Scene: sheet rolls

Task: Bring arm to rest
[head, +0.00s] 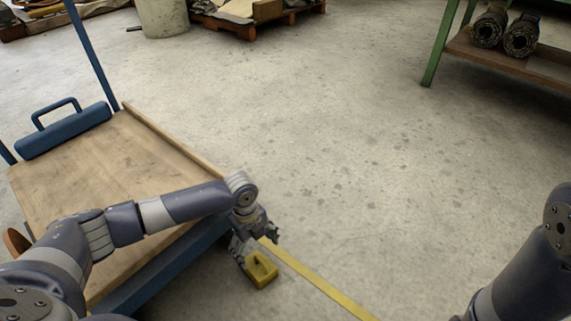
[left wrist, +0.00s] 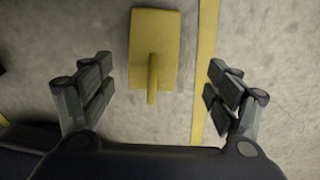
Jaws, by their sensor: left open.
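My left arm reaches in from the left over the wooden-topped cart (head: 120,165). My left gripper (head: 257,244) points down past the cart's right edge, above the floor. In the left wrist view the left gripper (left wrist: 160,85) is open, its fingers wide apart with nothing held. A yellow block with an upright handle (head: 261,270) is below it. In the left wrist view the yellow block (left wrist: 154,35) shows between and beyond the fingers, apart from both. My right arm shows at the lower right; its gripper is out of view.
A blue block with a handle (head: 65,130) lies on the cart near its blue posts. A green-framed shelf (head: 480,48) with dark rolls (head: 521,36) stands at the upper right. A yellow floor line (head: 325,283) runs to the lower right. The middle floor is clear.

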